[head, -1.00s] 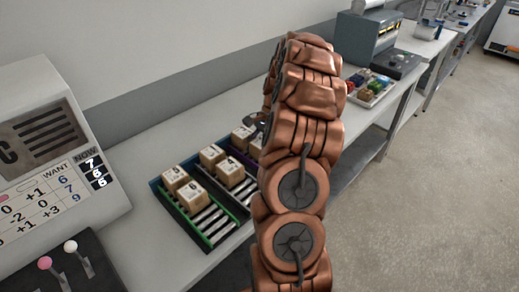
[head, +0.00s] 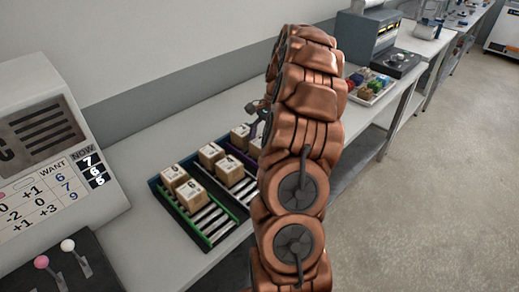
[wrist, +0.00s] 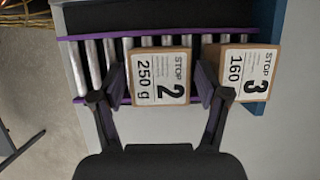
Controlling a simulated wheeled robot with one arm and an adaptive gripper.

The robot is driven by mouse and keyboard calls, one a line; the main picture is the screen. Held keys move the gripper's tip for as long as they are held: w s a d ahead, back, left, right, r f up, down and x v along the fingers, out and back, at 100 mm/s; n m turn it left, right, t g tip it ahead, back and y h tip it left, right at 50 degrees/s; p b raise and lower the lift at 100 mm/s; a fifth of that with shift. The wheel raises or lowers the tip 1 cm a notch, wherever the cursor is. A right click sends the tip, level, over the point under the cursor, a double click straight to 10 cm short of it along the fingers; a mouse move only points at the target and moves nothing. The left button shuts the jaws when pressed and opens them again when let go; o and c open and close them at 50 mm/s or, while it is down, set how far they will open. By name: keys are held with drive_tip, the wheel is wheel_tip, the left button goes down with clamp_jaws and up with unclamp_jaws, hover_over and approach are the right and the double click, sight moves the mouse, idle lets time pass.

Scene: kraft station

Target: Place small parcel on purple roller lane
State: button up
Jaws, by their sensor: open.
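The purple roller lane (wrist: 90,68) has purple rails and metal rollers. It shows in the wrist view and partly in the head view (head: 236,154). Two cardboard parcels rest on it: one labelled STOP 2, 250 g (wrist: 160,78), and one labelled STOP 3, 160 (wrist: 246,72) at the blue end wall. In the head view one of the lane's parcels (head: 240,138) is clear and the other (head: 256,148) is half behind my arm. My gripper (wrist: 164,85) is open and empty, its fingers either side of the STOP 2 parcel in the picture. In the head view my gripper (head: 258,112) is above the lane.
A black-railed lane holds two parcels (head: 211,154) (head: 230,171). The green-railed lane (head: 208,240) holds two more, with bare rollers in front. A counter display (head: 50,150) with levers stands left. A tray of coloured items (head: 368,88) sits further right.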

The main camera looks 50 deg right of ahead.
drive_tip(key=b+v, duration=0.1)
drive_tip(key=v, duration=0.7)
drive_tip(key=shift+d+r+b, duration=0.15)
drive_tip(key=shift+r+b, duration=0.15)
drive_tip(key=shift+r, duration=0.05)
drive_tip(key=shift+a+r, duration=0.15)
drive_tip(key=shift+a, duration=0.15)
drive_tip(key=s+a+r+n+g+h, duration=0.2)
drive_tip(key=a+n, duration=0.7)
drive_tip(key=a, duration=1.6)
drive_tip(key=s+a+f+n, duration=0.2)
drive_tip(key=s+a+n, duration=0.1)
drive_tip(key=s, duration=0.4)
drive_tip(key=s+a+f+n+h, duration=0.1)
drive_tip(key=s+a+f+n, duration=0.1)
drive_tip(key=s, duration=0.5)
drive_tip(key=s+a+f+n+h, duration=0.1)
drive_tip(key=s+a+f+n, duration=0.1)
drive_tip(key=s+a+n, duration=0.2)
drive_tip(key=s+a, duration=0.2)
drive_tip(key=s, duration=0.1)
drive_tip(key=shift+s+a+f, duration=0.25)
drive_tip(key=shift+s+f, duration=0.15)
